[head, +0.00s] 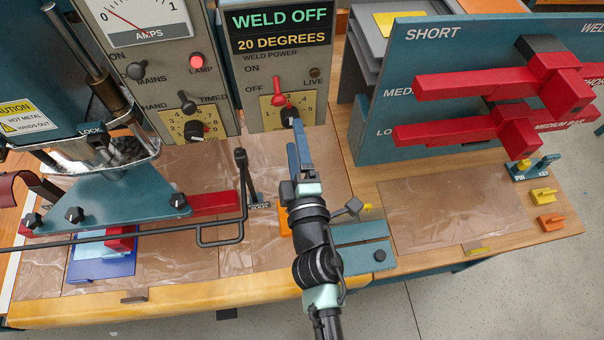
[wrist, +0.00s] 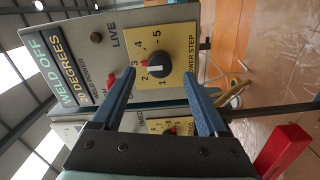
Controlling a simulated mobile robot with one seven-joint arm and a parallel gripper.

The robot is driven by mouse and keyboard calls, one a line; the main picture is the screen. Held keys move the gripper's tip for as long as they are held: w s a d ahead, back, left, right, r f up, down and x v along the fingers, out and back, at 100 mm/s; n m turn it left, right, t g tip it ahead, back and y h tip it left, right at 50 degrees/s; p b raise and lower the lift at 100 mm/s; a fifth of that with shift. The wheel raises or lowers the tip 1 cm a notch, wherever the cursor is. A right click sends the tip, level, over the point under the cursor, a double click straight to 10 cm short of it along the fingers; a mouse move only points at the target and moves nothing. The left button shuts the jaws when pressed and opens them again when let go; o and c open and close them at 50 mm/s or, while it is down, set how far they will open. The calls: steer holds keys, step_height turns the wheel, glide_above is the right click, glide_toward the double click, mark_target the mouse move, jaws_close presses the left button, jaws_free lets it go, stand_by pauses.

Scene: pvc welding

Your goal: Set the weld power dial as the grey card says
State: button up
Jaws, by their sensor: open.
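The weld power dial (wrist: 158,65) is a black knob with a white mark on a yellow plate (wrist: 183,40) numbered 1 to 5. In the head view the dial (head: 289,114) is partly hidden by my gripper (head: 293,128). My gripper (wrist: 160,84) is open and empty. In the wrist view its blue fingers point at the panel, one to each side below the dial, with no clear contact. The display (head: 278,30) reads WELD OFF and 20 DEGREES. I cannot make out a grey card.
A red weld power switch (head: 278,99) sits just above the dial. The left panel carries another dial (head: 196,131), switches and a lit red lamp (head: 197,62). A blue board (head: 400,125) with red bars stands at right. The clear sheet (head: 440,210) on the bench is bare.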

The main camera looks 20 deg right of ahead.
steer(key=b+v, duration=0.3)
steer(key=v, duration=0.6)
steer(key=shift+r, duration=0.1)
steer(key=w+a+r+m+t, duration=0.1)
steer(key=w+r+m+t, duration=0.15)
steer(key=r, duration=0.65)
steer(key=w+a+r+m+t+h, duration=0.1)
steer(key=w+r+m, duration=0.25)
steer(key=r, duration=0.55)
steer(key=w+a+r+m+t, duration=0.1)
steer(key=w+r+m, duration=0.15)
steer(key=r, duration=0.65)
steer(key=s+a+r+m+t+y, duration=0.1)
steer(key=s+a+r+y, duration=0.1)
steer(key=r, duration=0.6)
steer(key=s+a+r+m+t+y, duration=0.1)
steer(key=s+a+r+t+y, duration=0.1)
steer(key=r, duration=0.5)
steer(key=s+a+r+m+t+y, duration=0.2)
steer(key=a+r, duration=0.3)
steer(key=r, duration=0.3)
steer(key=shift+s+a+r, duration=0.3)
steer(key=shift+s+r, duration=0.05)
steer(key=shift+s, duration=0.55)
steer(key=shift+f+t, duration=0.1)
steer(key=shift+t, duration=0.15)
